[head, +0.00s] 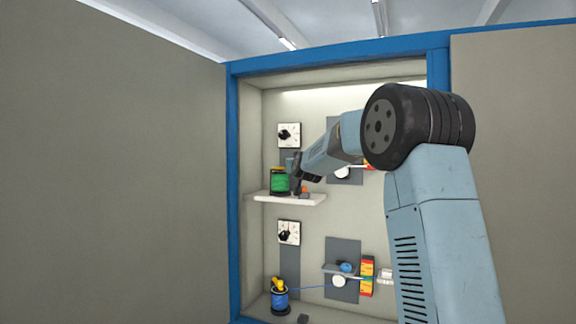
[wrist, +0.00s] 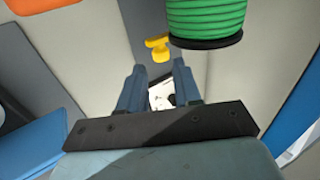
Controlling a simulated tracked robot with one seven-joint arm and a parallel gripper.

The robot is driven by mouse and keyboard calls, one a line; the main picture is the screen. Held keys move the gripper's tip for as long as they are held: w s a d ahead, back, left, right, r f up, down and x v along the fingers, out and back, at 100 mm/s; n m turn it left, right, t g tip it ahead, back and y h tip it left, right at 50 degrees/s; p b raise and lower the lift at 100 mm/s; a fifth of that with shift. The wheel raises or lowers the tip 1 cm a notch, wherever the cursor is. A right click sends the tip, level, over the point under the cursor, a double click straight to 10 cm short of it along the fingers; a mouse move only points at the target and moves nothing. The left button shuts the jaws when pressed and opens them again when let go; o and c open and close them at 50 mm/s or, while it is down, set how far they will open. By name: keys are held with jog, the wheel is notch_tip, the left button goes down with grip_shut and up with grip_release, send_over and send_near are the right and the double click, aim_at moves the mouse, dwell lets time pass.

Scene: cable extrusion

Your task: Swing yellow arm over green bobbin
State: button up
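The green bobbin (head: 279,182) stands upright on the upper white shelf inside the cabinet. In the wrist view the bobbin (wrist: 206,18) is at the top, right of centre, with its black flange showing. The small yellow arm (wrist: 158,46) shows beside it, against a grey strip, and appears apart from my fingers. I cannot make out this yellow arm in the head view. My gripper (head: 297,178) is just right of the bobbin, partly hidden by my wrist. In the wrist view my gripper (wrist: 160,74) is open, with an empty gap between the two fingers.
A dial (head: 289,135) is above the shelf (head: 286,199). Below are a second dial (head: 288,232) and a blue bobbin (head: 279,300) with yellow on top and a blue cable running right. The blue cabinet frame (head: 234,200) bounds the left side.

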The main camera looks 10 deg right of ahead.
jog(key=w, duration=0.6)
jog(key=shift+w+d, duration=0.1)
jog(key=shift+w, duration=0.15)
grip_shut()
